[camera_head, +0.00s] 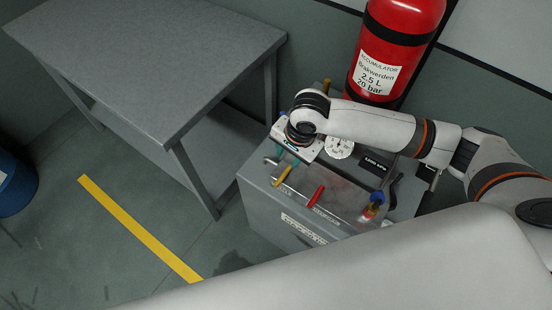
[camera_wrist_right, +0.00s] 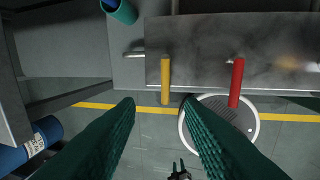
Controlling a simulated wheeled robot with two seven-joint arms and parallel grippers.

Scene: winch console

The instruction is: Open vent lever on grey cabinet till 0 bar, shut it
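The grey cabinet (camera_head: 262,205) carries a yellow lever (camera_head: 283,175) and a red lever (camera_head: 316,196); their labels are too small to read, so I cannot tell which is the vent lever. In the wrist view the yellow lever (camera_wrist_right: 165,80) and red lever (camera_wrist_right: 236,82) stick out side by side. My right gripper (camera_wrist_right: 158,102) is open, its green fingers either side of the yellow lever's end in the picture; I see no contact. A round white gauge (camera_head: 339,147) sits on the cabinet top; its reading is not legible. My left gripper is not in view.
A red accumulator (camera_head: 400,40) stands behind the cabinet. A blue knob (camera_head: 377,198) is at the cabinet's right. A grey table (camera_head: 150,60) stands left, with a blue drum (camera_head: 14,184) beyond. A yellow floor line (camera_head: 135,225) crosses open floor.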

